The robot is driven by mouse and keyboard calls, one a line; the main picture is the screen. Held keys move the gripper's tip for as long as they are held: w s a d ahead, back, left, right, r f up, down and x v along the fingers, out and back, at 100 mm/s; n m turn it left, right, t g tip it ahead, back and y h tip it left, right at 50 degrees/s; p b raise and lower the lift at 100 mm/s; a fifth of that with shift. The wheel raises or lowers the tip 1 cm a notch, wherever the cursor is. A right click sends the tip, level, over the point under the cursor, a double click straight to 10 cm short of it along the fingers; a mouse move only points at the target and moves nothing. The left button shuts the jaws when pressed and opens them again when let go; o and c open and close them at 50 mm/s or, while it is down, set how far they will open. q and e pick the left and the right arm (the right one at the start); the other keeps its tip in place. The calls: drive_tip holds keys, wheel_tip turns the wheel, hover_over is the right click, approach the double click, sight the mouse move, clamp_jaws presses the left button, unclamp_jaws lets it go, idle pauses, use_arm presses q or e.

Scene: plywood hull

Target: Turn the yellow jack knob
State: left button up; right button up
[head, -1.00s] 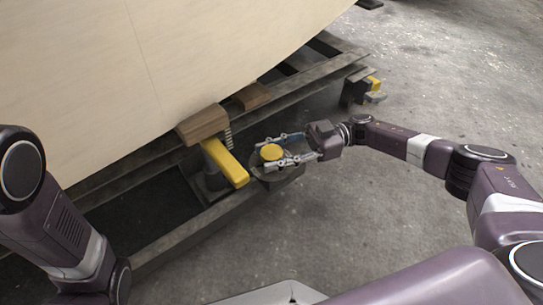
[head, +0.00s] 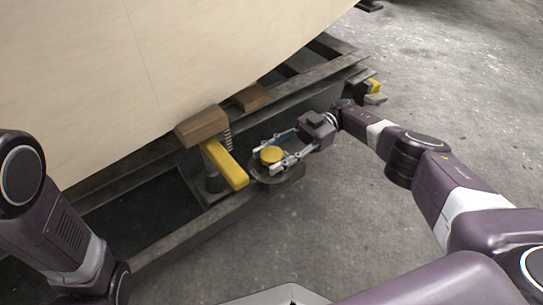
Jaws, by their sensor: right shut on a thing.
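The yellow jack knob (head: 271,155) is a small round cap on a dark round base (head: 284,178) at the side of the steel frame. My right gripper (head: 268,160) comes in from the right and is shut on the knob, with one finger on its far side and one on its near side. A yellow lever-like bar (head: 226,165) lies just left of the knob, beside the jack post under the wooden block. My left gripper is out of view; only part of my left arm shows at the left edge.
The pale plywood hull (head: 150,70) overhangs the steel frame (head: 190,233). A wooden block (head: 202,125) and another wooden block (head: 252,97) sit beneath it. Another yellow part (head: 374,86) is at the frame's far end. Concrete floor (head: 380,220) to the right is open.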

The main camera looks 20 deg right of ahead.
sight(271, 154)
drive_tip(key=shift+a+r, duration=0.1)
idle(0.4)
drive_tip(key=o, duration=1.2)
drive_tip(key=shift+r, duration=0.1)
wheel_tip(271, 154, up, 10)
drive_tip(key=shift+f, duration=0.1)
